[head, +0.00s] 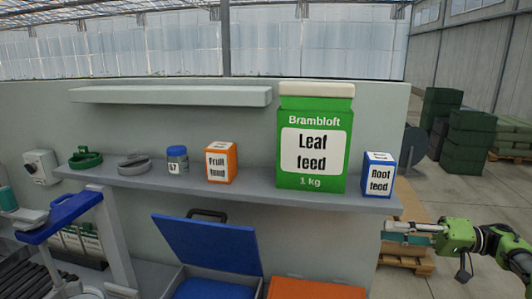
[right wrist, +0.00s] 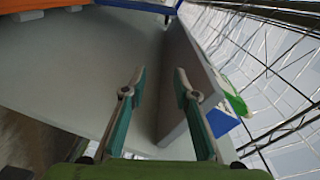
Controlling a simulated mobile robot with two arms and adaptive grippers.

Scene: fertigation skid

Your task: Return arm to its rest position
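My right gripper (head: 392,232) reaches in from the right in the head view, just past the shelf's right end and below the Root feed box. It points left. In the right wrist view its two fingers (right wrist: 160,76) stand apart with nothing between them. The grey shelf (head: 235,186) runs along the wall; its slab (right wrist: 178,88) shows just beyond the right-hand finger in the wrist view. I cannot tell whether the finger touches it. My left gripper is not in view.
On the shelf stand a blue Root feed box (head: 378,175), a green Leaf feed carton (head: 314,140), an orange Fruit feed box (head: 221,163) and a blue-lidded jar (head: 177,160). Below are an open blue case (head: 208,245) and an orange bin (head: 315,290).

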